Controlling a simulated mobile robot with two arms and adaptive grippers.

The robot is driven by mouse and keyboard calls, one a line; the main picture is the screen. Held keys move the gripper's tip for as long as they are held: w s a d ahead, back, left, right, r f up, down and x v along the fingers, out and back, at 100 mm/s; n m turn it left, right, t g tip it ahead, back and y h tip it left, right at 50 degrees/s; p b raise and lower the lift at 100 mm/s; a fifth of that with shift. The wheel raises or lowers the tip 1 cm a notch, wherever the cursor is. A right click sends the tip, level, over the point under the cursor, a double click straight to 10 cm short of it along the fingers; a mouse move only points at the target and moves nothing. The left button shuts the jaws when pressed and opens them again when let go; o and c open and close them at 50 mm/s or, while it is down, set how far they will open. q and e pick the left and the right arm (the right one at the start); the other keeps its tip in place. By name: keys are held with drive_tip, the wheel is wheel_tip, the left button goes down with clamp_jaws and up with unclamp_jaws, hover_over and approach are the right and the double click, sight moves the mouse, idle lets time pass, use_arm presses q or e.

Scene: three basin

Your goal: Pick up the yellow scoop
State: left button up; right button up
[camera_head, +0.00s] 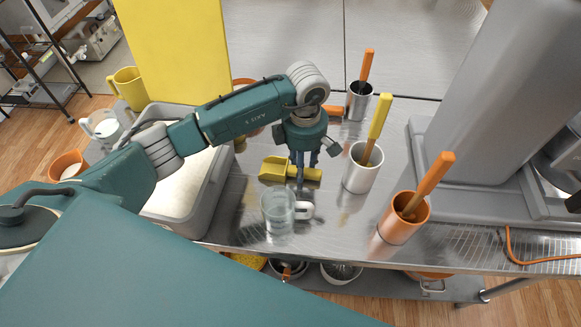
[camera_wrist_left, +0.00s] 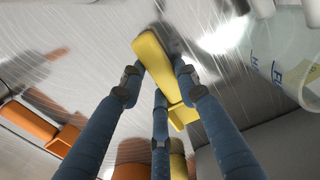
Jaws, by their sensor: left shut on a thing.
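The yellow scoop (camera_head: 272,169) is at the middle of the metal table in the head view, its handle pointing right. My left gripper (camera_head: 302,174) comes down over the handle with its fingers shut on it. In the left wrist view the scoop (camera_wrist_left: 152,62) lies between the blue fingertips of the gripper (camera_wrist_left: 157,88). I cannot tell whether the scoop touches the table or is slightly above it. My right gripper is not in view.
A clear glass mug (camera_head: 278,212) stands just in front of the scoop. A steel cup with a yellow handle (camera_head: 361,172) stands close right, an orange cup (camera_head: 402,222) nearer. A grey bin (camera_head: 213,190) with white contents is left. An orange utensil (camera_head: 333,110) lies behind the gripper.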

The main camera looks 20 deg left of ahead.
use_arm(q)
drive_tip(key=shift+r, duration=0.15)
wheel_tip(320, 180, up, 20)
drive_tip(key=b, duration=0.4)
drive_tip(key=o, duration=0.4)
drive_tip(key=c, duration=0.4)
